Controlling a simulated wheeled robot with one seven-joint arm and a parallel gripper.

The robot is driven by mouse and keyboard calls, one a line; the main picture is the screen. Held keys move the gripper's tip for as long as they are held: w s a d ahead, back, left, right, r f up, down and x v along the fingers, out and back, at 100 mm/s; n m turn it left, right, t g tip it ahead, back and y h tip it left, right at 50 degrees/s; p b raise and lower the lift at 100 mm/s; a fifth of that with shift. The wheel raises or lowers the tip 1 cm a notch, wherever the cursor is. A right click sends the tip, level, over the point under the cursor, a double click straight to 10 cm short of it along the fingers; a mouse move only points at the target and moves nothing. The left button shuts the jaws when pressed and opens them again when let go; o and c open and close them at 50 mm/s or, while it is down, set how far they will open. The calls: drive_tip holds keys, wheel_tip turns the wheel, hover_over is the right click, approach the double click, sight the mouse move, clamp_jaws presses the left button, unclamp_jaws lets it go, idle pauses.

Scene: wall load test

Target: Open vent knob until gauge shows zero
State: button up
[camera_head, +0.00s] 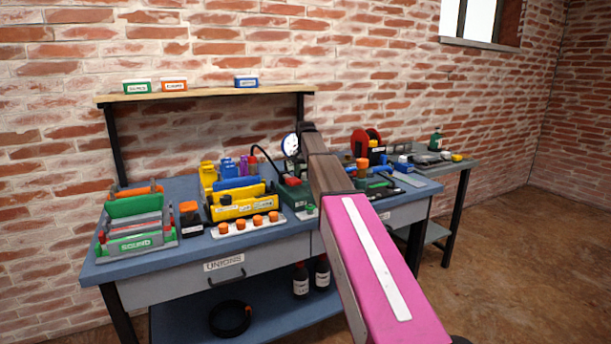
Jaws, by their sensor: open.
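A round white-faced gauge (290,144) stands toward the back of the blue bench, just left of the dark end of my arm. Its needle and reading are too small to make out. A dark green device with a red top (292,181) sits in front of it, and a black hose curves up at its left. A small green part (310,209) shows at the bench's front edge, beside my arm. I cannot tell which part is the vent knob. My arm reaches over the bench and hides what lies behind it. My gripper's fingers are not visible.
Left of the device are a yellow bin (240,207), a white strip with orange caps (245,225) and a grey-and-green tray (138,243). Tools and a red reel (360,141) crowd the right side. A wooden shelf (205,93) spans the back above the bench.

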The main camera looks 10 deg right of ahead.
drive_tip(key=shift+f, duration=0.5)
drive_tip(key=c, duration=0.9)
